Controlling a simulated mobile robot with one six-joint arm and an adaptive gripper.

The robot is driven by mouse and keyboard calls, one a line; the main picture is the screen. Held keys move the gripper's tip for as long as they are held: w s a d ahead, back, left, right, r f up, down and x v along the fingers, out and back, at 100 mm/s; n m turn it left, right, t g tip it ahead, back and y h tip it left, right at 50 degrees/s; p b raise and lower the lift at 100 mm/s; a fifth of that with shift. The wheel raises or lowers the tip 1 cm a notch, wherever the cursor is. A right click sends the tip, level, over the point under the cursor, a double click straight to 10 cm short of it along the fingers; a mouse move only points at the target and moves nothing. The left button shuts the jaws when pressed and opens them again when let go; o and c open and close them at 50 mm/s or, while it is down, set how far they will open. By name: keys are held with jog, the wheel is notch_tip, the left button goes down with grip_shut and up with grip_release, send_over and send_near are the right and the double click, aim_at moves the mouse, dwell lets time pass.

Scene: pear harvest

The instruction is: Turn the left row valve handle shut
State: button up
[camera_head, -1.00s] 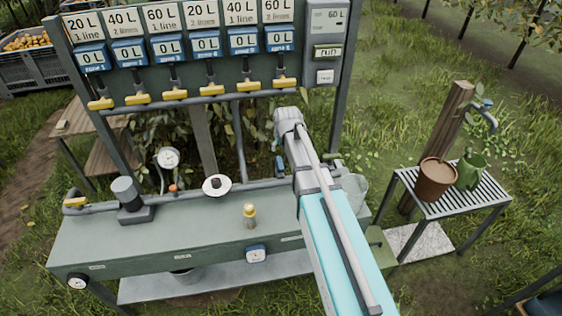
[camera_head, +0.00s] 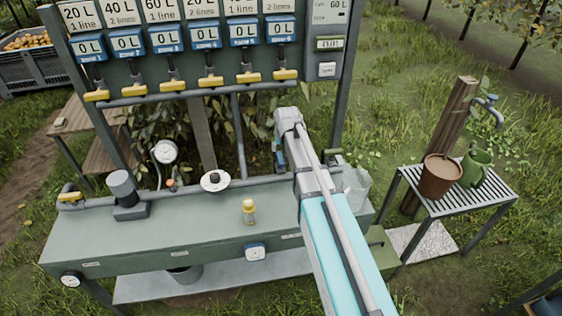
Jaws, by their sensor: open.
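A yellow valve handle (camera_head: 70,197) sits at the left end of the grey pipe along the back of the green bench (camera_head: 160,247). It lies roughly along the pipe. Several more yellow handles hang in a row under the meter panel, the leftmost (camera_head: 97,96) below the first blue counter. I cannot tell from the picture which of these is the left row valve. My arm reaches up from the bottom over the bench's right part, far from the yellow handle on the bench. My gripper's fingers do not show; the arm hides what is behind it.
The bench holds a dark cylinder (camera_head: 122,186), a gauge (camera_head: 165,152), a white disc with a dark knob (camera_head: 215,181) and a yellow-capped bottle (camera_head: 249,211).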

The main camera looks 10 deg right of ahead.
aim_at(280, 158)
jog(key=shift+b+x, duration=3.75)
jog(key=shift+x, duration=0.6)
grip_shut()
